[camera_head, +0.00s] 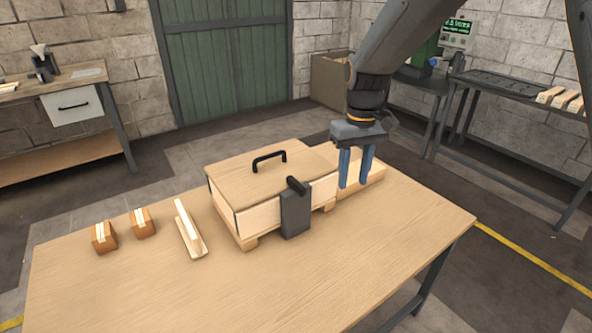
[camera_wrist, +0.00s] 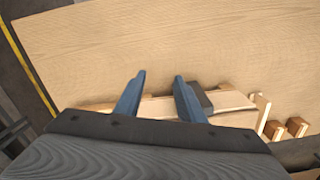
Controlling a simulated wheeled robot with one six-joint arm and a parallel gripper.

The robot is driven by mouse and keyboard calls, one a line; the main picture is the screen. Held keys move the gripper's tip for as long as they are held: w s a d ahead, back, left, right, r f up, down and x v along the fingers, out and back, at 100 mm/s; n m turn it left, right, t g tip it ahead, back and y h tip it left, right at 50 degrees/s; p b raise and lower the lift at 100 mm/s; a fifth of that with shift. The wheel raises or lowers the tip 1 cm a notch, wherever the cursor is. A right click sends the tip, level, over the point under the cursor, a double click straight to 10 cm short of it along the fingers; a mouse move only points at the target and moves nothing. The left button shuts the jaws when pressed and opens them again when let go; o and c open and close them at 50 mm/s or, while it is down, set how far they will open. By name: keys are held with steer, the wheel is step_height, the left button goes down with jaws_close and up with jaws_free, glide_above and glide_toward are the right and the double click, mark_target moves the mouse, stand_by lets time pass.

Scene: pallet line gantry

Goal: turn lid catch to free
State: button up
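A wooden box (camera_head: 262,216) with a flat wooden lid (camera_head: 236,176) stands on the table. A black bar handle (camera_head: 268,156) is on the lid. The dark grey lid catch (camera_head: 295,216) is on the box's front side, with a short black lever (camera_head: 297,185) at its top, by the lid edge. In the wrist view the catch (camera_wrist: 204,98) is partly hidden behind a finger. My gripper (camera_head: 353,184) has two blue fingers apart with nothing between them. It hangs to the right of the catch, near the box's right end; it also shows in the wrist view (camera_wrist: 160,77).
The wooden table (camera_head: 370,265) is clear in front and at right. Two small taped cartons (camera_head: 104,238) and a pale wooden angle piece (camera_head: 188,234) lie left of the box. A low wooden piece (camera_head: 370,182) lies behind my fingers at the box's right.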

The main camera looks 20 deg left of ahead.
mark_target(296, 182)
steer(key=w+a+n, duration=0.1)
steer(key=a, duration=0.4)
steer(key=w+a+r+n+p, duration=0.1)
steer(key=a, duration=0.4)
steer(key=w+a+n+p, duration=0.1)
steer(key=a, duration=0.3)
steer(key=shift+a+r, duration=0.3)
steer(key=shift+a, duration=0.1)
steer(key=shift+a+f, duration=0.15)
steer(key=shift+a, duration=0.2)
steer(key=shift+f+p, duration=1.05)
steer(key=shift+f, duration=2.7)
jaws_close()
